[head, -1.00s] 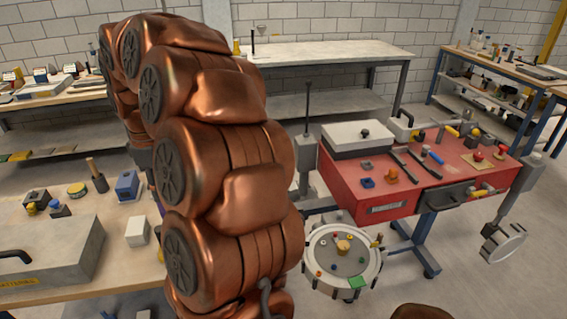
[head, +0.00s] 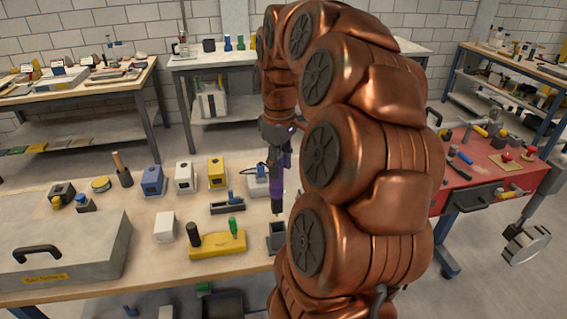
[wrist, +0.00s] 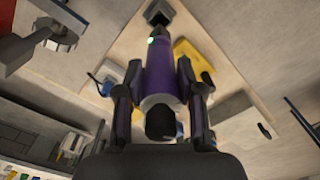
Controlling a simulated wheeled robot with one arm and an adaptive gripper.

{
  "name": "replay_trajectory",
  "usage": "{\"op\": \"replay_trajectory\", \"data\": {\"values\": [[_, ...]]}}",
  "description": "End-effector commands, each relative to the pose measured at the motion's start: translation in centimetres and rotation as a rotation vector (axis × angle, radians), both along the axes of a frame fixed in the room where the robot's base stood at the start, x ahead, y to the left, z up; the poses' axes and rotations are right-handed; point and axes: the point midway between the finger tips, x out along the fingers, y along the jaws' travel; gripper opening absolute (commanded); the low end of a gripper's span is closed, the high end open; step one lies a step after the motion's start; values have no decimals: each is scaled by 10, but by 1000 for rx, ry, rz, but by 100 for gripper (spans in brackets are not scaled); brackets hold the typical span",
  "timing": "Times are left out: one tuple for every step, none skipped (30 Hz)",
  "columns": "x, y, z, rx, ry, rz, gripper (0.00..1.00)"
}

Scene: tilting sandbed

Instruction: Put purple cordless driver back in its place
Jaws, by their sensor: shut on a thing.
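The purple cordless driver (head: 278,178) hangs upright over the right part of the wooden bench, with its narrow tip pointing down. It also shows in the wrist view (wrist: 163,72). My gripper (head: 277,152) is shut on it, with one finger on each side in the wrist view (wrist: 160,80). A grey open-topped holder (head: 276,240) stands on the bench just below the driver's tip and also shows in the wrist view (wrist: 158,13). The tip appears a little above the holder. My arm partly hides the holder's right side.
A yellow tool block (head: 215,245) lies just left of the holder. A small dark tray (head: 227,207) and a white charger-like box (head: 257,182) stand behind. A large grey case (head: 65,255) fills the bench's left front. A red workbench (head: 490,160) is at right.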

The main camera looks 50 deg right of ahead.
Motion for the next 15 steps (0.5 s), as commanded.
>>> {"op": "replay_trajectory", "data": {"values": [[0,0,1,-1,-1,-1,0],[0,-1,1,-1,-1,-1,0],[0,-1,0,-1,-1,-2,0],[-1,-1,0,-1,-1,-2,0],[-1,-1,0,-1,-1,-2,0],[-1,-1,0,-1,-1,-2,0],[-1,-1,0,-1,-1,-2,0],[-1,-1,-1,-1,-1,-2,0],[-2,-1,-1,-1,-2,-2,0],[-2,-1,-1,-1,-1,-2,0],[-2,-1,-3,-1,-1,-3,0],[-2,-1,-5,-1,0,-3,0],[-2,-1,-7,-1,0,-3,0],[-2,-1,-9,-1,0,-3,0],[-2,-1,-12,-1,0,-3,0]]}}
